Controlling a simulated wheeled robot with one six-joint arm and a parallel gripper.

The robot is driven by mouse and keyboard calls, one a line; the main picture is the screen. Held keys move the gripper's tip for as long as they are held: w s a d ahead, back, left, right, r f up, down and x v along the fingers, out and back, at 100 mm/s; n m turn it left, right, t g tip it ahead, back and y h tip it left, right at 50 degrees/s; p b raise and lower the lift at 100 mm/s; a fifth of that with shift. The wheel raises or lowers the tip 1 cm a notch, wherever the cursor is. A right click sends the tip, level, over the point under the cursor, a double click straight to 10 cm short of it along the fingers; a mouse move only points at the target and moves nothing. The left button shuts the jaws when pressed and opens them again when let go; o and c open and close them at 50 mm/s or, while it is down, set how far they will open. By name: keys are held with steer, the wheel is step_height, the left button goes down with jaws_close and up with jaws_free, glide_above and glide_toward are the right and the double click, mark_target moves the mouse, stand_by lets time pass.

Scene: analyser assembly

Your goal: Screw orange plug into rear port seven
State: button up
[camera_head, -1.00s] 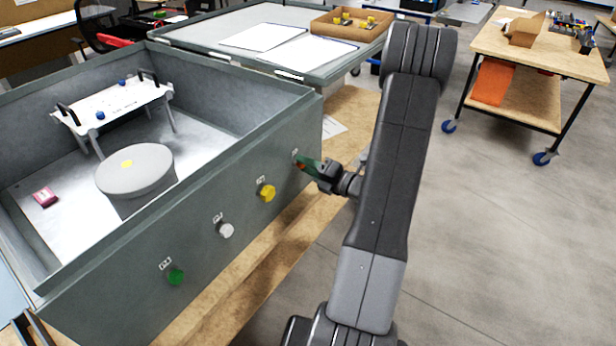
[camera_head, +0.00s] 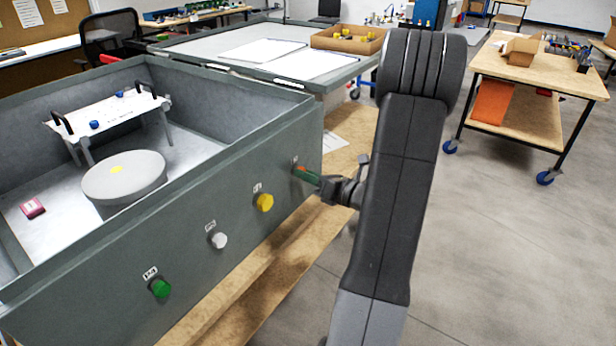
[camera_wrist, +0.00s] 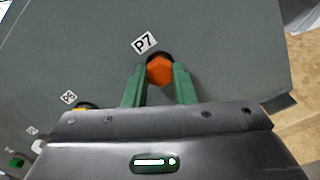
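The orange plug (camera_wrist: 160,71) sits at the port under the P7 label (camera_wrist: 145,42) on the outer wall of the grey metal housing (camera_head: 180,255). In the wrist view it lies between the green fingertips of my gripper (camera_wrist: 159,84), with a dark rim of the port showing above it. The fingers stand on both sides of the plug; whether they press on it is hard to see. In the head view my gripper (camera_head: 306,175) is at the right end of the port row, and only a bit of orange shows. How deep the plug sits is hidden.
Yellow (camera_head: 264,202), white (camera_head: 218,240) and green (camera_head: 160,287) plugs sit in the ports to the left along the same wall. Inside the open housing are a round grey drum (camera_head: 125,177) and a white stand (camera_head: 107,112). Open floor lies to the right.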

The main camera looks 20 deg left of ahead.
steer(key=shift+r, duration=0.1)
jaws_close()
steer(key=m+p, duration=1.9)
steer(key=p, duration=0.1)
stand_by(0.4)
